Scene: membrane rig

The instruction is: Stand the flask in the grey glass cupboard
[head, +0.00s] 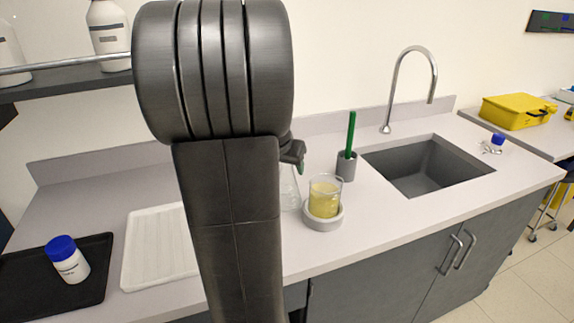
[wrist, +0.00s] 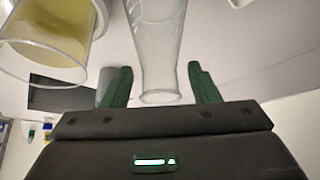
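The clear glass flask (head: 290,190) stands on the bench, mostly hidden behind my arm in the head view. In the wrist view the flask (wrist: 157,45) shows between my two green fingers, its flared rim towards the gripper body. My gripper (wrist: 159,85) is open, with a small gap between each finger and the flask. In the head view only a piece of my gripper (head: 294,154) shows beside the arm, just above the flask. I cannot make out a grey glass cupboard in either view.
Behind are a grey pot (head: 346,165) with a green stick and the sink (head: 425,170). A white tray (head: 150,250) and a dark tray (head: 90,285) with a bottle lie left.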

